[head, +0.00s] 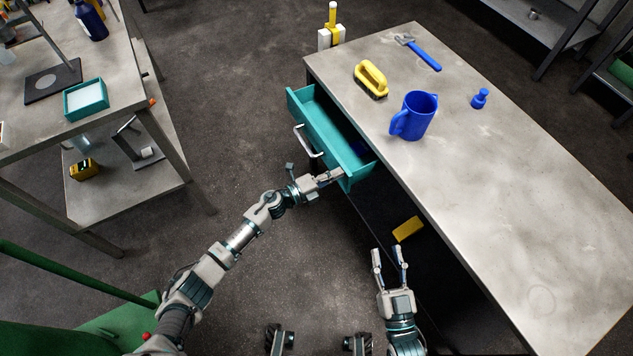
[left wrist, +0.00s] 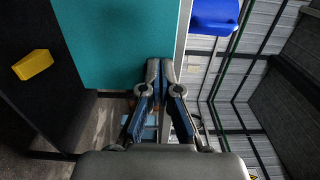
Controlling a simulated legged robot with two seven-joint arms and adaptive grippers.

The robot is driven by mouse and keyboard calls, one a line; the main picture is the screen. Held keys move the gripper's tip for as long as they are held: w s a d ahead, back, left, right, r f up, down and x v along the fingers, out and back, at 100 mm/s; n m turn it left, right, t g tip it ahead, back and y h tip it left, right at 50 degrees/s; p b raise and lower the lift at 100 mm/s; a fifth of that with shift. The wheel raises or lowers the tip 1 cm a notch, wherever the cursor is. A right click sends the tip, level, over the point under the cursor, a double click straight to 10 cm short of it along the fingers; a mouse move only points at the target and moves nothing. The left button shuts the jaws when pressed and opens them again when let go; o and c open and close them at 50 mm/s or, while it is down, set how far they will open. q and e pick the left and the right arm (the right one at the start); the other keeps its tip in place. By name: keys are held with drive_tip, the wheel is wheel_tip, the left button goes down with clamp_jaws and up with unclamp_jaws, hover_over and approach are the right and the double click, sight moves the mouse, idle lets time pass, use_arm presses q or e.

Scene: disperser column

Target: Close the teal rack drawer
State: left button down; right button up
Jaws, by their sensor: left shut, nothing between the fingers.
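My left gripper (head: 338,175) is shut and empty at the near corner of the drawer front, away from the handle. In the left wrist view, the shut fingertips (left wrist: 160,66) lie close to a flat teal drawer face (left wrist: 112,40); I cannot tell whether they touch it. My right gripper (head: 389,252) is open and empty, low beside the bench.
A yellow block (head: 407,229) lies below the bench top. Open floor (head: 235,120) lies left of the drawer.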

use_arm(q)
drive_tip(key=b+x, duration=0.1)
drive_tip(key=x, duration=0.3)
drive_tip(key=b+x, duration=0.1)
drive_tip(key=x, duration=0.3)
drive_tip(key=shift+w+d+f, duration=0.15)
drive_tip(key=shift+d+f, duration=0.05)
drive_tip(key=shift+d, duration=0.2)
drive_tip(key=shift+w+d+r, duration=0.1)
drive_tip(key=shift+w, duration=0.05)
drive_tip(key=shift+r, duration=0.1)
use_arm(e)
drive_tip(key=s+r+t, duration=0.3)
drive_tip(key=r+t, duration=0.2)
drive_tip(key=shift+s+d+r+m+t, duration=0.25)
drive_tip(key=shift+s+m+t, duration=0.1)
drive_tip(key=shift+m+t, duration=0.05)
